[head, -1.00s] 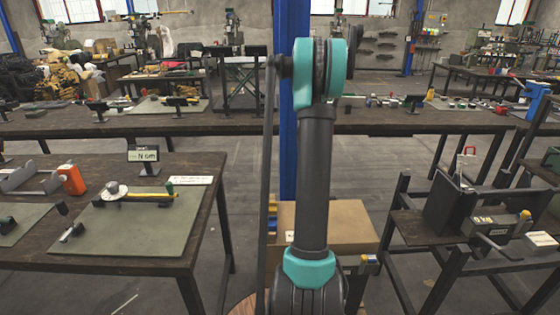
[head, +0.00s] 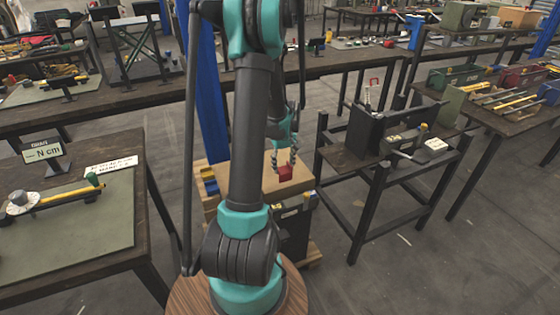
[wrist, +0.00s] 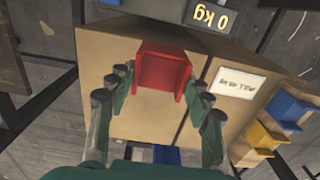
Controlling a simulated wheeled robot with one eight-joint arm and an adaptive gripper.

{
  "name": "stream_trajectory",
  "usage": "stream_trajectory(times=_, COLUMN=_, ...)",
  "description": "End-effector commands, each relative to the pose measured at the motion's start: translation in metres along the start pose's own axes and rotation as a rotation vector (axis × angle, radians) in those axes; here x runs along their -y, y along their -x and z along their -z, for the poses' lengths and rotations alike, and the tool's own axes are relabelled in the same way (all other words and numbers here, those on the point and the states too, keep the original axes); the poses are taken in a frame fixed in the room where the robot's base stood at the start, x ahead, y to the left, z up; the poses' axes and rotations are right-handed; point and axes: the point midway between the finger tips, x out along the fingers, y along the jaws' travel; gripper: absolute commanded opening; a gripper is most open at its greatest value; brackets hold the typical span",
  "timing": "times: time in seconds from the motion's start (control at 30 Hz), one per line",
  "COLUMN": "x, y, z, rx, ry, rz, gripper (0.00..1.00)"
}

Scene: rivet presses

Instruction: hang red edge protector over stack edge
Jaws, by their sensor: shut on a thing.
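The red edge protector (head: 286,173) is in my gripper (head: 283,163), which is shut on it. In the wrist view, the red protector (wrist: 161,72) is an angled piece between the fingers of my gripper (wrist: 160,92). The stack shows as a cardboard box (head: 240,172) behind my arm in the head view. In the wrist view the box (wrist: 112,58) lies beneath the protector, with a white label at its right. The protector appears over the box near an edge; I cannot tell whether it touches. My arm hides part of the stack.
Blue (wrist: 290,105) and yellow (wrist: 262,138) pieces sit beside the box in the wrist view. A dark stand with tools (head: 385,135) is to the right, a workbench (head: 75,230) to the left.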

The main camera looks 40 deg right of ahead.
Motion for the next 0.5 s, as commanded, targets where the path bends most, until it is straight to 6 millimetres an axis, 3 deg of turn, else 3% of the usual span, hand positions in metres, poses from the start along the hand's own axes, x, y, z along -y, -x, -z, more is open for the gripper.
stream_trajectory(times=0.5, x=0.0, y=-0.047, z=0.001, rx=0.0, ry=0.002, rz=0.0, gripper=0.22)
